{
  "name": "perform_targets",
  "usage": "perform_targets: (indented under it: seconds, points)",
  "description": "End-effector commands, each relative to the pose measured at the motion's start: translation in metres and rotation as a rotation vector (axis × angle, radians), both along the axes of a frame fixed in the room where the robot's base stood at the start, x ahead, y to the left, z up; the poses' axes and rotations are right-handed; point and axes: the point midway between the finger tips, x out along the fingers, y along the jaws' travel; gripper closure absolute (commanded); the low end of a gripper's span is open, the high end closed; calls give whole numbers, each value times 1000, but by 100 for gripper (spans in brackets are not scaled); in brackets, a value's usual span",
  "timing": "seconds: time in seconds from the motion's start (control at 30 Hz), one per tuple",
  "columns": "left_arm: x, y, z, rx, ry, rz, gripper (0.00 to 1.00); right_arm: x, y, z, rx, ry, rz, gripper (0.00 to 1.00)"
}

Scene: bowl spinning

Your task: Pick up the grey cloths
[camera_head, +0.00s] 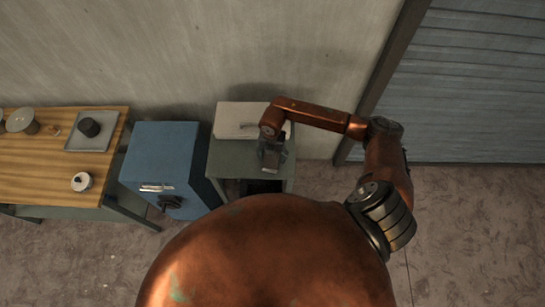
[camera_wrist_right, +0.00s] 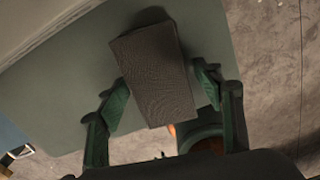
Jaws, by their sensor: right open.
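A dark grey folded cloth (camera_wrist_right: 155,65) lies on the grey-green top of a small stand (camera_wrist_right: 70,85) in the right wrist view. I cannot tell whether it is one cloth or a stack. My right gripper (camera_wrist_right: 163,82) is open, with one finger on each side of the cloth. Whether the fingers touch it is unclear. In the head view my right gripper (camera_head: 272,155) is over the small stand (camera_head: 228,160), and I cannot make out the cloth there. My left gripper is not in view.
A pale box (camera_head: 238,118) is at the back of the stand, by the wall. A blue cabinet (camera_head: 160,150) stands to its left. Further left, a wooden table (camera_head: 40,165) holds a grey tray (camera_head: 90,143), pots and a small white lidded jar (camera_head: 82,182).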

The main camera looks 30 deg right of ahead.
Motion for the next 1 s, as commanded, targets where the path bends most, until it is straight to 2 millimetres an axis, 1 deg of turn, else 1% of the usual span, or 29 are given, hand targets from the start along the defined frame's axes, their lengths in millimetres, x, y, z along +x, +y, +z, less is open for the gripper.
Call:
perform_targets:
  seconds: [0.1,0.27,0.9,1.0]
  points:
    - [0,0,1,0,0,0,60,0,0,-3,0,0,1,39]
    - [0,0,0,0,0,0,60,0,0,-3,1,-1,1,40]
    - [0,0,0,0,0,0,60,0,0,-3,1,-1,1,84]
    - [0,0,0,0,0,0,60,0,0,-3,1,-1,1,85]
